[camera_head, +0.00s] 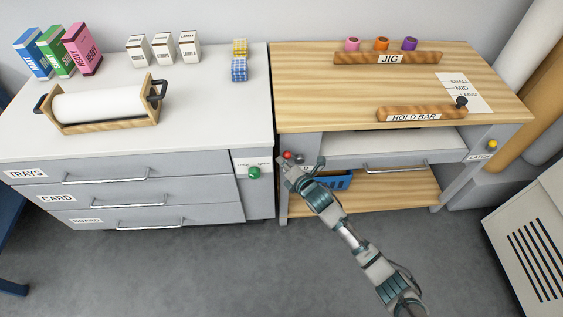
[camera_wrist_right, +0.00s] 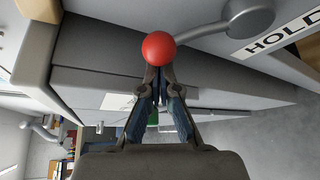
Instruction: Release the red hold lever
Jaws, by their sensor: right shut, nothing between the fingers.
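The hold lever's red ball knob (camera_head: 288,155) shows at the left front of the wooden bench. In the right wrist view the red knob (camera_wrist_right: 158,48) sits on a grey bent rod running right to a round pivot (camera_wrist_right: 249,17). A label reading HOLD (camera_wrist_right: 285,33) is beside the pivot. My right gripper (camera_head: 287,163) is at the knob, its fingertips shut with nothing between them. In the wrist view the shut fingertips (camera_wrist_right: 158,72) are right at the knob's lower edge; I cannot tell whether they touch. My left gripper is not in view.
A green button (camera_head: 254,172) is on the left cabinet's side panel. A blue bin (camera_head: 330,180) is under the bench behind my right arm. The hold bar (camera_head: 421,114) and jig (camera_head: 387,58) are on the bench top. A yellow knob (camera_head: 492,144) is at the right, by a label.

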